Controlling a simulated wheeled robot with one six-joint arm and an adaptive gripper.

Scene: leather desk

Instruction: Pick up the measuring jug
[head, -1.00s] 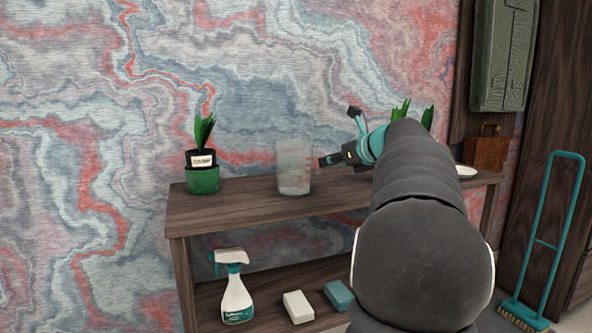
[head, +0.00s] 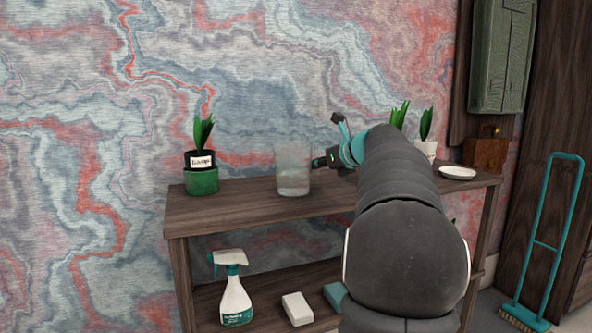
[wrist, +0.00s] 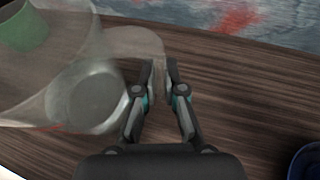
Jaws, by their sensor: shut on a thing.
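The clear measuring jug (head: 293,168) stands upright on the shelf's wooden top, left of my arm. In the wrist view the jug (wrist: 88,100) fills the left side, with its see-through handle reaching toward my fingers. My gripper (head: 320,162) is at the jug's right side in the head view. In the wrist view my gripper (wrist: 161,76) has its fingers close together, shut on the jug's handle; the thin clear part between the fingertips is hard to make out.
A potted plant (head: 202,160) in a green pot stands left of the jug. More plants and a white dish (head: 458,173) are at the right. A dark blue round object (wrist: 306,162) shows in the wrist view.

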